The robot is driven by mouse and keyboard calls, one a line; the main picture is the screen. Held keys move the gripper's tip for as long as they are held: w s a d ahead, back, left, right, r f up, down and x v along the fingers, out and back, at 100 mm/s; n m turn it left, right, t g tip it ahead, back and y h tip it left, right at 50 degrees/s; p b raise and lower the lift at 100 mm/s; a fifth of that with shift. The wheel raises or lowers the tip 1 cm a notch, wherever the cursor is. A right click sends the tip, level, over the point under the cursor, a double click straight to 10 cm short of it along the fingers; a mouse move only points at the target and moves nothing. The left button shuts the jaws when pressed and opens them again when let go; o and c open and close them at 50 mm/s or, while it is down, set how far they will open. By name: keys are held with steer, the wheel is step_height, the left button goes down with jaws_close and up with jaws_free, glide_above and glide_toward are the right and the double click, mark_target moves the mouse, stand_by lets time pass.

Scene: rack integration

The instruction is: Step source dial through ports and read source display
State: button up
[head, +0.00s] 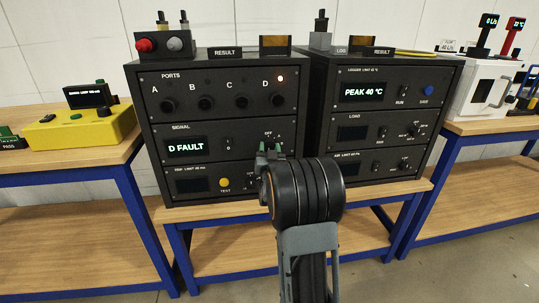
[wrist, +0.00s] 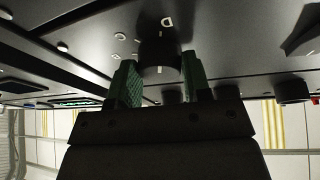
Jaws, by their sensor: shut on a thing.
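The black source dial (wrist: 158,50) sits between the two green fingers of my gripper (wrist: 158,62) in the wrist view, with a letter D printed beside it. My gripper (head: 268,150) is shut on this dial at the signal panel's right side in the head view, where the gripper hides most of it. The source display (head: 186,145) reads "D FAULT". Above it, the ports panel (head: 218,91) has ports A, B, C and D.
A second rack unit (head: 385,120) stands close on the right, its display reading "PEAK 40 °C". A yellow test button (head: 224,183) is just below the signal panel. A yellow instrument (head: 80,130) stands on the left bench, and a white box (head: 480,88) on the right bench.

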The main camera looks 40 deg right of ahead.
stand_by(0.5)
steer(key=o, duration=0.9)
steer(key=v, duration=1.4)
steer(key=shift+w, duration=0.1)
